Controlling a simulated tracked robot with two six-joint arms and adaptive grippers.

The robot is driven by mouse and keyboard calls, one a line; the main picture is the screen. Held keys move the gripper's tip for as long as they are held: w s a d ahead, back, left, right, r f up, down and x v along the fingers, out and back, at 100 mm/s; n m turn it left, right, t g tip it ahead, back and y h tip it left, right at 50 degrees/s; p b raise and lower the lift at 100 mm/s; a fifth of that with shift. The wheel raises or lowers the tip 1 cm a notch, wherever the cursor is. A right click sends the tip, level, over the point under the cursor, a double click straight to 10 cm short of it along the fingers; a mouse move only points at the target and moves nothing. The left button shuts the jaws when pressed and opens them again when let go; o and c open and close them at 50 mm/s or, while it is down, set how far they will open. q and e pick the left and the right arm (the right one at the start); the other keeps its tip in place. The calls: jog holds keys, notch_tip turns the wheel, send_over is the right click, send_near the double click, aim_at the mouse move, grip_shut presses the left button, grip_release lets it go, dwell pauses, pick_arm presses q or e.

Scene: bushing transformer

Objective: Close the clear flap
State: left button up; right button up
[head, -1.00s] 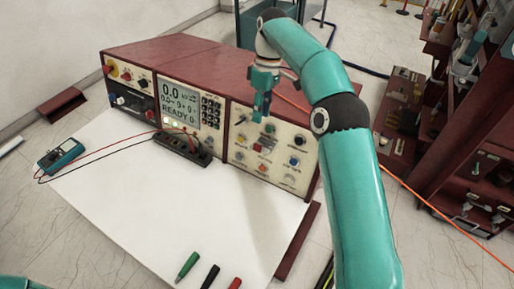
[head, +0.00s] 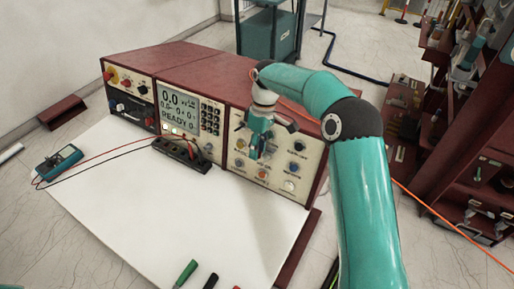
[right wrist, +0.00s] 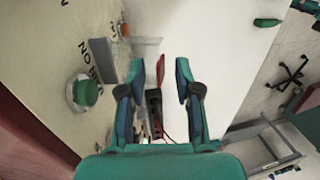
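The clear flap seems to be the pale translucent piece (right wrist: 147,44) standing out from the cream panel in the right wrist view. An orange-red part (right wrist: 124,29) lies beside it. In the head view I cannot make the flap out; my gripper covers part of the control panel (head: 290,180). My right gripper (head: 256,153) hangs in front of that panel's left part. The right wrist view shows the two fingers (right wrist: 160,72) apart with nothing held between them. The flap lies beyond the left fingertip, and I cannot tell whether they touch. My left gripper is out of view.
A green knob (right wrist: 85,92) and a grey block (right wrist: 102,61) stick out of the panel near my fingers. A black terminal block (head: 182,154) and a teal meter (head: 59,162) with leads sit on the white sheet (head: 150,215), which is mostly clear.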

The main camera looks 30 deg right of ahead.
grip_shut()
notch_tip(320, 180, down, 11)
jog(key=t+h+b, duration=1)
jog(key=h+b, duration=0.7)
jog(key=b, duration=2.4)
jog(key=shift+w+r+h, duration=0.15)
jog(key=shift+h, duration=0.25)
jog(key=shift+d, duration=0.15)
jog(key=shift+o, duration=0.3)
grip_release()
